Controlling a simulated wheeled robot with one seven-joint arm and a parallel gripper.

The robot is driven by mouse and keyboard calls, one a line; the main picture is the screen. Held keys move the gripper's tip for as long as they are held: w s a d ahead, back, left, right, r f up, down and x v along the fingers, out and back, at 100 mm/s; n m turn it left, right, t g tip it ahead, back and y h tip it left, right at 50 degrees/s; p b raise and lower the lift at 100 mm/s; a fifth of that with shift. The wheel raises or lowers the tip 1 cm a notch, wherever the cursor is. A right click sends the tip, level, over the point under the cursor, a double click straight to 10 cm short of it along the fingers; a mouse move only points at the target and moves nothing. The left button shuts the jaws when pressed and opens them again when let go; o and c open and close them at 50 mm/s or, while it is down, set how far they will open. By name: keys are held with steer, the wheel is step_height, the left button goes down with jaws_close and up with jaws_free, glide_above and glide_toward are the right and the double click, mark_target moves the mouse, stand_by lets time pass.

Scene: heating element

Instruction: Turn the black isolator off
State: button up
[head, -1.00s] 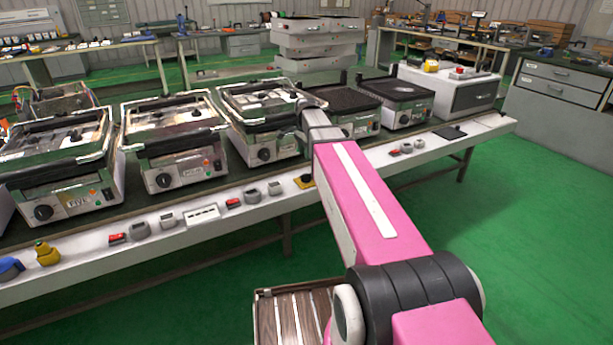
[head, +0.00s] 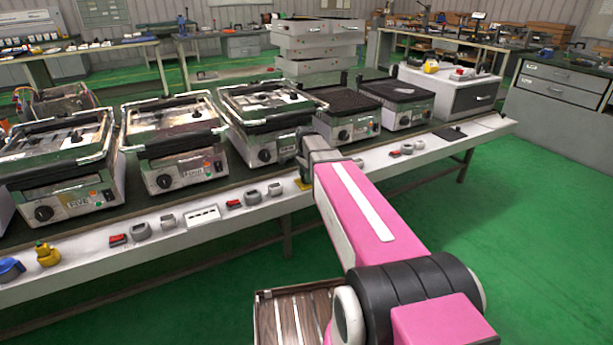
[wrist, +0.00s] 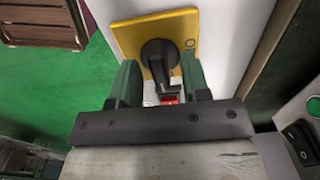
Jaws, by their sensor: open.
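The black isolator (wrist: 159,55) is a rotary knob on a yellow square plate (wrist: 128,32) in the wrist view. Its grip bar points toward the lower right, and there are dark markings at the plate's right edge. My gripper (wrist: 160,79) is open, with one green finger on each side of the knob's lower part. I see gaps beside the knob, but whether a finger touches it is unclear. In the head view, a sliver of the yellow plate (head: 303,184) shows on the bench's white front panel; the knob is hidden by my wrist.
Several contact grills, such as this one (head: 175,145), stand on the bench behind the panel. A red switch (head: 234,203) and grey sockets (head: 264,192) sit left of the isolator. A red part (wrist: 169,99) shows between my fingers. The green floor (head: 500,230) in front is clear.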

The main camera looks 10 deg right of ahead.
steer(key=shift+f, duration=0.1)
jaws_close()
